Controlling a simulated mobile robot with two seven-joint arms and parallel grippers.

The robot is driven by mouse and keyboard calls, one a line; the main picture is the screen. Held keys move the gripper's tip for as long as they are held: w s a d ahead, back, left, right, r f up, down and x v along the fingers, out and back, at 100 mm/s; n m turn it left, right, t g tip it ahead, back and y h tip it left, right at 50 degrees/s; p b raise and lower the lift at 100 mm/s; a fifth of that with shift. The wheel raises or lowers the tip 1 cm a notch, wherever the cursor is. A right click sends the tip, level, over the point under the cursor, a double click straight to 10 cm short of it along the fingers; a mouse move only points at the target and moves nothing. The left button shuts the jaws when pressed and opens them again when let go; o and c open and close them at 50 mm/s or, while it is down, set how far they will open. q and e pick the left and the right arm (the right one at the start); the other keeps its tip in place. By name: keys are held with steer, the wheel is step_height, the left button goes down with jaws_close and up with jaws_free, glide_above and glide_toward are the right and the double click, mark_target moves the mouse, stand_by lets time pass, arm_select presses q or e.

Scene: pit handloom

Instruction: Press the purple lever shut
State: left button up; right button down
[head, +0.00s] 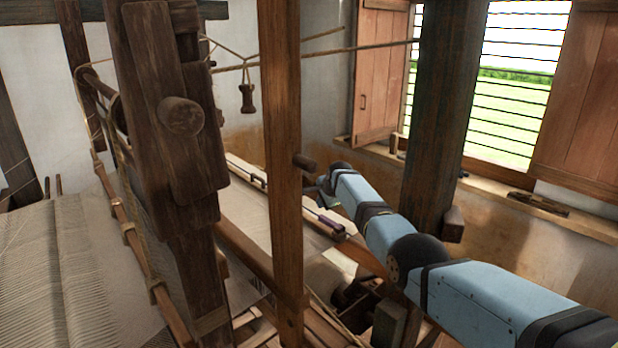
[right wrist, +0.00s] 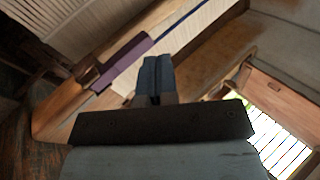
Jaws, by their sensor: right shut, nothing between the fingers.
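The purple lever (head: 326,221) lies along the edge of the pale cloth at the near end of the loom's wooden beam. In the right wrist view the purple lever (right wrist: 124,62) is a flat bar to the left of my fingers, running slantwise beside a dark blue strip. My right gripper (right wrist: 157,72) is shut and empty, with a visible space between its fingertips and the lever in the picture. My left gripper is not in view.
A wooden post (head: 281,150) and a thick dark loom frame (head: 165,130) stand in front of the cloth. A dark pillar (head: 440,110) rises behind my right arm. A barred window with shutters (head: 590,100) and a sill (head: 590,222) lies at the right.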

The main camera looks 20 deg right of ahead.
arm_select(q)
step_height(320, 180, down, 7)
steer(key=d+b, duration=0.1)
steer(key=b, duration=0.6)
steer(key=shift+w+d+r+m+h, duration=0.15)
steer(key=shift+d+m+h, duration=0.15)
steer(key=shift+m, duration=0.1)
arm_select(e)
steer(key=w+a+r, duration=0.2)
steer(key=w+r, duration=0.1)
steer(key=r, duration=0.5)
steer(key=shift+a+r, duration=0.15)
steer(key=shift+a, duration=0.15)
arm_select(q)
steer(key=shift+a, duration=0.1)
